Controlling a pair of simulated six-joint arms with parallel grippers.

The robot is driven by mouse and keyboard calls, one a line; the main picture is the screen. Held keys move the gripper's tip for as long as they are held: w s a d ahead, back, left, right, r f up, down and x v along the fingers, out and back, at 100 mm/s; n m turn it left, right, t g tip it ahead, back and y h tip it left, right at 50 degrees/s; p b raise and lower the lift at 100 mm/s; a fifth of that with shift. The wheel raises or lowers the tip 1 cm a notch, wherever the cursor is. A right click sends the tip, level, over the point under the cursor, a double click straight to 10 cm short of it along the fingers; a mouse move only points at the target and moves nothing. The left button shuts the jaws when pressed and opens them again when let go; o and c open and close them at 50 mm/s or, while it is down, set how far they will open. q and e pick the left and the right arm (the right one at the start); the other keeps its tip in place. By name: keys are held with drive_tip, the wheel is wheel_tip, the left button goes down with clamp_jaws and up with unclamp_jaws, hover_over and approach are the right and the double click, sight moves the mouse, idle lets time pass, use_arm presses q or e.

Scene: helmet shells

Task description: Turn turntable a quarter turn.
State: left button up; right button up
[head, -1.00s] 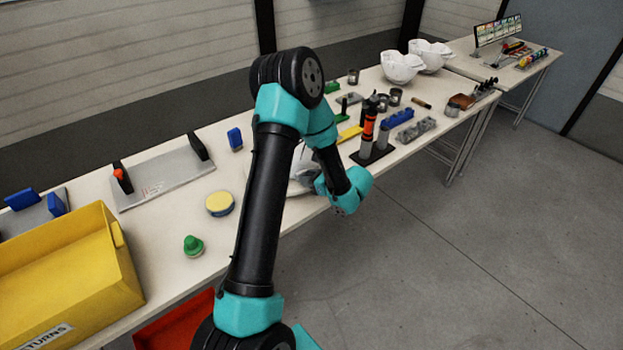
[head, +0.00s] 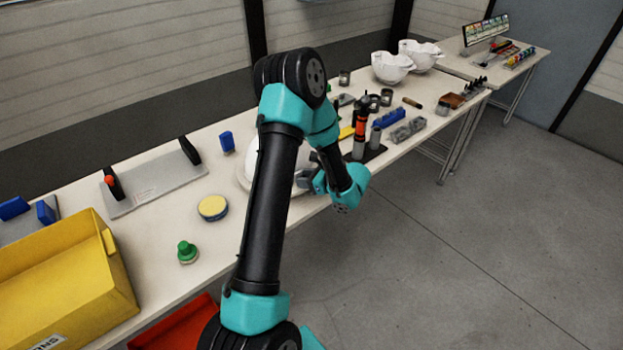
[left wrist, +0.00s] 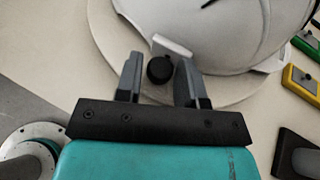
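The turntable is a pale round disc whose rim (left wrist: 105,40) shows in the left wrist view. A white helmet shell (left wrist: 215,30) sits on it. A round black knob (left wrist: 160,69) stands at the turntable's near edge, beside a small white block. My left gripper (left wrist: 158,78) has its two grey fingers on either side of the knob, with a small gap seeming to show at the left finger. In the head view my left arm hides much of the turntable (head: 243,180) and shell (head: 251,160); the left gripper (head: 308,179) is at its front side. My right gripper is not in view.
A sponge-like yellow disc (head: 213,208) and a green knob-topped piece (head: 187,252) lie left of my arm. A yellow bin (head: 65,270) stands at the front left. A dark stand with upright tools (head: 372,153) is close on the right. The bench's front edge is near.

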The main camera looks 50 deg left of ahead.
use_arm(q)
drive_tip(key=v, duration=1.7)
drive_tip(key=shift+d, duration=0.25)
drive_tip(key=shift+w, duration=0.1)
drive_tip(key=s+d+f+n+t+h, duration=0.2)
drive_tip(key=s+d+f+n+h, duration=0.2)
drive_tip(key=f, duration=0.4)
drive_tip(key=s+d+f+n+t+h, duration=0.2)
drive_tip(key=s+d+f+n+h, duration=0.3)
drive_tip(key=d+f, duration=0.3)
drive_tip(key=s+d+f+n+t+h, duration=0.1)
drive_tip(key=s+d+f+n+h, duration=0.3)
drive_tip(key=f, duration=0.5)
drive_tip(key=shift+s+d+n+t+h, duration=0.15)
drive_tip(key=shift+d+n+t+h, duration=0.25)
drive_tip(key=shift+d+n+h, duration=1.05)
drive_tip(key=shift+d+m, duration=0.25)
drive_tip(key=shift+d, duration=0.1)
